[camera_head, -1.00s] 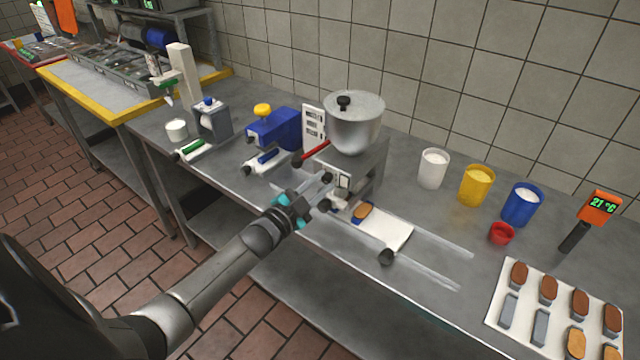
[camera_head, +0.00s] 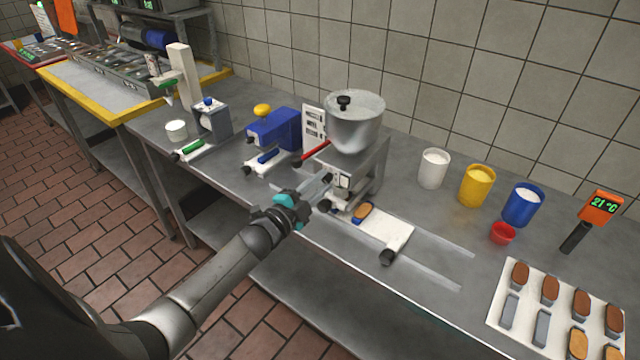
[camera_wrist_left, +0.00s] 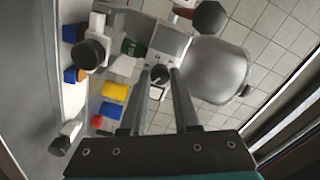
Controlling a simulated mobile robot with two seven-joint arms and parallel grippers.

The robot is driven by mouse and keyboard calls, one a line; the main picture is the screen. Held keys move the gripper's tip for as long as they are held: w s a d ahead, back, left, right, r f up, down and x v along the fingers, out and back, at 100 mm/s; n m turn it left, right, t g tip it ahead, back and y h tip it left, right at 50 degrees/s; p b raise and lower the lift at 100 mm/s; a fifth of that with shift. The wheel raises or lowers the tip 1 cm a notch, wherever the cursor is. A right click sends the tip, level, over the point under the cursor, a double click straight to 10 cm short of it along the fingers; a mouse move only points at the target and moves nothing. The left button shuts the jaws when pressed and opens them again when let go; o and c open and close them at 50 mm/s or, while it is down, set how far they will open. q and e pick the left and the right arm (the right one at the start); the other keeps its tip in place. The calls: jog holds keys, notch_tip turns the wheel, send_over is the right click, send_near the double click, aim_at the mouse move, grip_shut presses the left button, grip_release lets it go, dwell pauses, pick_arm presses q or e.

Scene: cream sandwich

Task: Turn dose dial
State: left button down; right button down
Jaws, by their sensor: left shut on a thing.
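The dosing machine has a steel hopper (camera_head: 355,122) on a grey body (camera_head: 372,168). Its dose dial is a small dark round knob on the front; in the wrist view the dial (camera_wrist_left: 160,73) sits between my fingertips. My left gripper (camera_head: 329,184) reaches the machine's front from the left and is shut on the dial; the wrist view shows both its fingers (camera_wrist_left: 168,76) on either side. In the head view the fingers largely hide the dial. My right gripper is not in view.
A white plate with a black knob (camera_head: 388,256) and a brown biscuit (camera_head: 363,210) lies right in front of the machine. A red lever (camera_head: 312,153) sticks out left. White (camera_head: 433,168), yellow (camera_head: 476,186) and blue (camera_head: 522,205) cups stand right. A biscuit tray (camera_head: 495,340) lies front right.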

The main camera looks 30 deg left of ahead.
pick_arm(q)
jog(key=c, duration=0.6)
grip_release()
jog(key=shift+c, duration=0.2)
jog(key=s+a, duration=0.1)
jog(key=s, duration=1.4)
jog(key=shift+p, duration=0.35)
jog(key=shift+a, duration=0.1)
jog(key=s+d+f+n+g+y+b, duration=0.1)
jog(key=s+f+n+g+b, duration=0.2)
jog(key=f, duration=0.8)
jog(key=s+d+f+n+g, duration=0.25)
jog(key=s+f, duration=0.25)
jog(key=f, duration=0.6)
jog(key=s+d+f+n+g+y+b, duration=0.1)
jog(key=s+f+n+g+b, duration=0.15)
jog(key=f, duration=0.85)
jog(key=s+d+f+n+g+b, duration=0.1)
jog(key=s+d+f+g, duration=0.3)
jog(key=s+f, duration=0.4)
jog(key=s+d+f+n+g+b, duration=0.2)
jog(key=s+d+f+g, duration=0.3)
jog(key=s, duration=0.9)
notch_tip(320, 180, down, 4)
jog(key=shift+s+d+r+h, duration=0.1)
jog(key=shift+s+d+h, duration=0.3)
jog(key=shift+d, duration=0.05)
